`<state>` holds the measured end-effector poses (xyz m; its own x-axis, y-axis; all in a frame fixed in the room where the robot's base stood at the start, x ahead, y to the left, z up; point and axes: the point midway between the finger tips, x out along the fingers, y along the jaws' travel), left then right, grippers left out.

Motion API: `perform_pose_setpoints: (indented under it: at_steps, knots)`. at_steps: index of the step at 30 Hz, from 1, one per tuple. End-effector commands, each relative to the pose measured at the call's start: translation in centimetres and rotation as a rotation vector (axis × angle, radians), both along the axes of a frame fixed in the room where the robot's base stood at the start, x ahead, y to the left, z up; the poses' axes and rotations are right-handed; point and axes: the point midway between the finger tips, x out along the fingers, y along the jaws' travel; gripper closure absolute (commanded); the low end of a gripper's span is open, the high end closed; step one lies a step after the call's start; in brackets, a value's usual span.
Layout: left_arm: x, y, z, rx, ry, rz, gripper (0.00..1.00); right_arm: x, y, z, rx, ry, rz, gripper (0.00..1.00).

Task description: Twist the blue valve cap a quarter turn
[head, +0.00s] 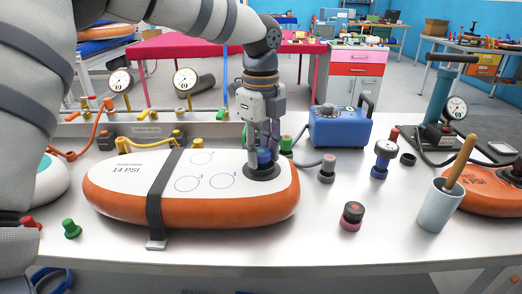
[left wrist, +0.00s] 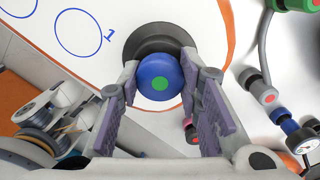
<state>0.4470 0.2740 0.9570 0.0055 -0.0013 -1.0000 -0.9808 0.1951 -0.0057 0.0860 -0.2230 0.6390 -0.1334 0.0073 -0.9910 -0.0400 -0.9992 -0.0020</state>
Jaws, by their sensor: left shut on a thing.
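The blue valve cap (head: 264,157) sits on the dark round valve base at the right end of the orange and white inflatable board (head: 140,205). In the left wrist view the cap (left wrist: 157,78) shows a green dot on its top, with the black valve base (left wrist: 150,42) behind it. My left gripper (head: 263,150) points straight down over the valve. Its two fingers (left wrist: 160,85) are shut on the blue cap, one on each side. The fingers hide part of the cap in the head view. My right gripper is not in view.
A strap (head: 156,200) crosses the board. A blue box (head: 340,125) stands behind the valve. Loose valve pieces (head: 327,170), a black and pink cap (head: 351,216) and a grey cup with a wooden handle (head: 434,208) stand to the right. The front middle is clear.

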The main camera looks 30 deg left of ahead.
Motion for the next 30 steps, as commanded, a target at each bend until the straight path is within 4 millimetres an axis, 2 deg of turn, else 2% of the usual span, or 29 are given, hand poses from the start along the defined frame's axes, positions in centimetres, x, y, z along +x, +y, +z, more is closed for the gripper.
perform_pose_setpoints:
  at_steps: [4,10,11,13,23,26,30]
  knots:
    - [0.0,0.0,0.1,-0.001,-0.001,-0.222,0.93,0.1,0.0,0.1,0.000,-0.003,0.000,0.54]
    - [0.0,0.0,0.0,-0.001,-0.001,-0.247,0.93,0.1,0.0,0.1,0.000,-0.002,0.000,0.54]
    - [0.0,0.0,0.0,-0.001,-0.001,-0.247,0.61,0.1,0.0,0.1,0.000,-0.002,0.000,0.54]
    - [0.0,0.0,0.0,-0.001,-0.001,-0.246,0.45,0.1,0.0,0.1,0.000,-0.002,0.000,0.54]
    - [0.0,0.0,0.3,-0.001,-0.002,-0.245,0.45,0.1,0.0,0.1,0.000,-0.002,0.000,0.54]
    - [0.1,0.0,1.9,0.001,-0.005,-0.244,0.45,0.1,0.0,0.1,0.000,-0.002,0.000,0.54]
    - [0.1,0.0,5.8,0.001,-0.007,-0.244,0.45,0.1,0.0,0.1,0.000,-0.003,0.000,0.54]
